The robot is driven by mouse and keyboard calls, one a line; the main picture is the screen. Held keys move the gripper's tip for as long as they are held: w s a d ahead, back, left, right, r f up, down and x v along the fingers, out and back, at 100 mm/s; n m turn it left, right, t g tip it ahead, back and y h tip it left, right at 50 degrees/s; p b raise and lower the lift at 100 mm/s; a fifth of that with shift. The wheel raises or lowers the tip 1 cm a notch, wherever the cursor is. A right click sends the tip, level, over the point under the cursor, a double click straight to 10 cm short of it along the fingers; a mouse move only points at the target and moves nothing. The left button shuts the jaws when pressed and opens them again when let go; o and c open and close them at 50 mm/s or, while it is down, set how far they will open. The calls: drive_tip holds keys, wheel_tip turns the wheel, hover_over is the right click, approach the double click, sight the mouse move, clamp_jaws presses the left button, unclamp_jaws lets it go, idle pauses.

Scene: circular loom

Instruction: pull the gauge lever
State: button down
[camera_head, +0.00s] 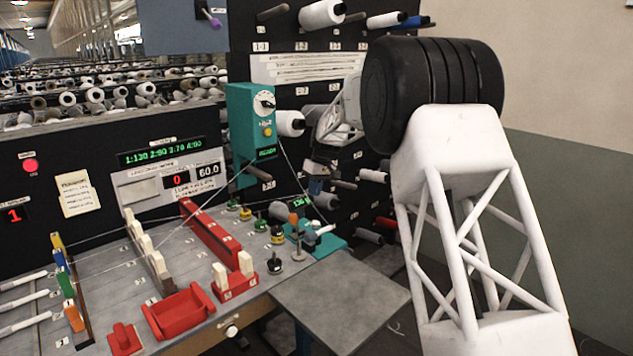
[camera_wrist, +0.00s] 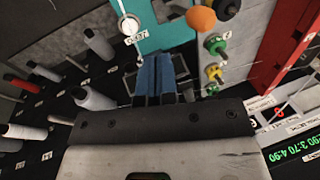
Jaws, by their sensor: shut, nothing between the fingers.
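A teal gauge unit (camera_head: 330,243) sits at the right end of the loom table, with a small green readout above it. In the wrist view its teal plate (camera_wrist: 170,32) carries a round white dial (camera_wrist: 130,25). An orange ball knob (camera_wrist: 201,18), which looks like the lever's end, stands at the plate's right side; it shows small in the head view (camera_head: 293,218). My gripper (camera_head: 325,201) is above the unit. Its blue fingers (camera_wrist: 157,60) are together and empty, apart from the knob, which is beyond them and to the right. The lever's shaft is mostly hidden.
Green and yellow tensioners (camera_head: 262,222) stand left of the unit. A red rail (camera_head: 210,232) and red blocks (camera_head: 235,283) are farther left. A black rack with spool pegs (camera_head: 372,175) rises behind. A bare grey shelf (camera_head: 340,300) lies in front.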

sight(296, 222)
drive_tip(key=a+f, duration=0.1)
drive_tip(key=s+a+f, duration=0.1)
drive_tip(key=f, duration=0.1)
drive_tip(key=s+a+f, duration=0.1)
drive_tip(key=f, duration=0.1)
drive_tip(key=shift+f, duration=0.25)
drive_tip(key=shift+s+a+f, duration=0.2)
drive_tip(key=shift+s+a, duration=0.15)
drive_tip(key=shift+a, duration=0.25)
